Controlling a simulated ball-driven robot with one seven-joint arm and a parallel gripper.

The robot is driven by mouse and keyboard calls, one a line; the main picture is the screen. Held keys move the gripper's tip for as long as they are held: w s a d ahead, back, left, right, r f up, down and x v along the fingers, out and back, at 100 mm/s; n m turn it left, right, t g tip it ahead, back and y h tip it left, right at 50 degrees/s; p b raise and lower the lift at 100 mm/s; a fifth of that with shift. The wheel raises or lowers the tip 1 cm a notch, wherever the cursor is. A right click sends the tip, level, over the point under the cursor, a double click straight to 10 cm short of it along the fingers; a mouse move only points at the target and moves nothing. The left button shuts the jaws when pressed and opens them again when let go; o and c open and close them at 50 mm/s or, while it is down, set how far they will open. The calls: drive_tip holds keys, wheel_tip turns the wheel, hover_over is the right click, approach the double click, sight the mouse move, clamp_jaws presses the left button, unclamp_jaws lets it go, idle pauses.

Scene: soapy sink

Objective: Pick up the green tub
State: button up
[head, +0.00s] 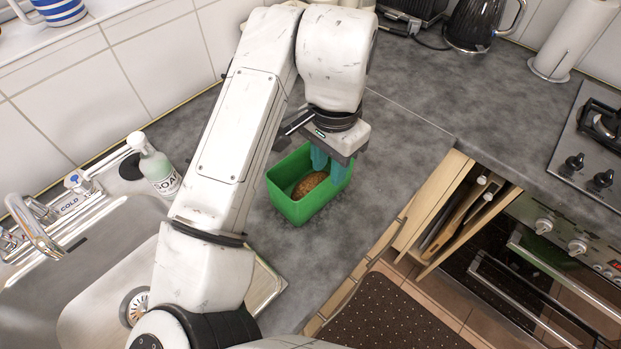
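The green tub (293,211) stands upright on the grey counter, right of the sink. It is open at the top and a brown, rough-looking oval thing (309,185) lies inside. My gripper (329,168) is at the tub's far right side, with its teal fingers pointing down at the rim and partly inside the tub. I cannot tell whether the fingers touch the tub wall or how far apart they are. My arm covers part of the counter left of the tub.
The sink (95,290) with its tap (35,228) is at the left, with a soap bottle (156,168) behind it. An open drawer (455,210) juts out at the right, near the hob (597,140). A black kettle (478,22) and a paper roll (572,40) stand at the back. Counter right of the tub is clear.

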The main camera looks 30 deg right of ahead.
drive_tip(key=p, duration=0.1)
hover_over(326, 204)
drive_tip(key=shift+w+f, duration=0.1)
drive_tip(key=shift+f, duration=3.15)
drive_tip(key=shift+c, duration=0.4)
clamp_jaws()
